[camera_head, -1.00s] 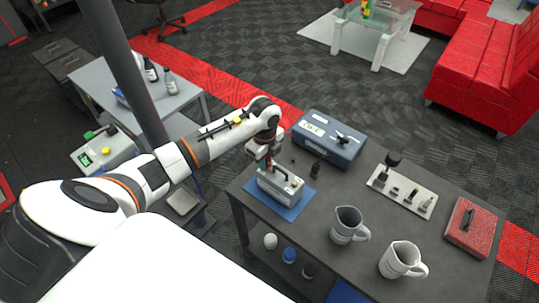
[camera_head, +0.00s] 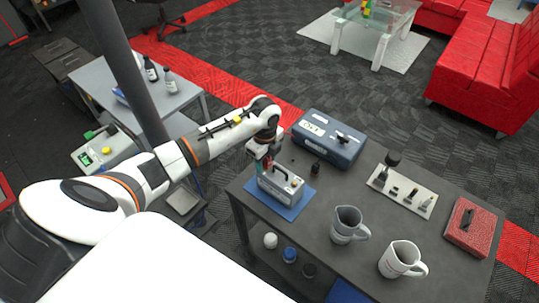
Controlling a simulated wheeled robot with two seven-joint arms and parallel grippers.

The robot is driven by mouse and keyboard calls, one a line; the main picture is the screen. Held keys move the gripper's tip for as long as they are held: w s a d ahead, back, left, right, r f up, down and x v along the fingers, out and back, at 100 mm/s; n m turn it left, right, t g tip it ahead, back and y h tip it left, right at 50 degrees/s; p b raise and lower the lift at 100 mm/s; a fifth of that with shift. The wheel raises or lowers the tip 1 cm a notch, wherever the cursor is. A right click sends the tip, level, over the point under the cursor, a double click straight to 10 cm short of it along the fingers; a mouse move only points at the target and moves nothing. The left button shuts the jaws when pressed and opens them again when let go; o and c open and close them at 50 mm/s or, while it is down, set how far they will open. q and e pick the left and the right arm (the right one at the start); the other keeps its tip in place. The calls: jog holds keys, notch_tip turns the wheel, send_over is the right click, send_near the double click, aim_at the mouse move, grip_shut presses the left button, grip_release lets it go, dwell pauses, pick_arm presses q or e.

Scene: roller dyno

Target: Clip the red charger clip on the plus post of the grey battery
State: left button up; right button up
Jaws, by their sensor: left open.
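The grey battery (camera_head: 281,187) stands upright on a blue mat (camera_head: 291,212) at the near left of the dark table. My left gripper (camera_head: 262,165) points down at the left end of the battery's top. It is open. A small patch of red shows at its fingers, around the battery's left post; the red clip is too small and too covered to tell whether it touches the post. The post itself is hidden by the gripper. My right gripper is not in view.
A blue-grey case (camera_head: 329,139) stands behind the battery. A small dark object (camera_head: 315,168) is near it. Two mugs (camera_head: 348,225) (camera_head: 401,259), a tool board (camera_head: 402,191) and a red box (camera_head: 470,227) occupy the right side. A charger-like box (camera_head: 103,150) stands at the left.

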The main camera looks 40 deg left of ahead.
pick_arm(q)
notch_tip(320, 180, up, 12)
jog(key=b, duration=0.3)
jog(key=shift+w+r, duration=0.1)
jog(key=shift+w, duration=0.05)
jog(key=shift+d, duration=0.1)
dwell(0.5)
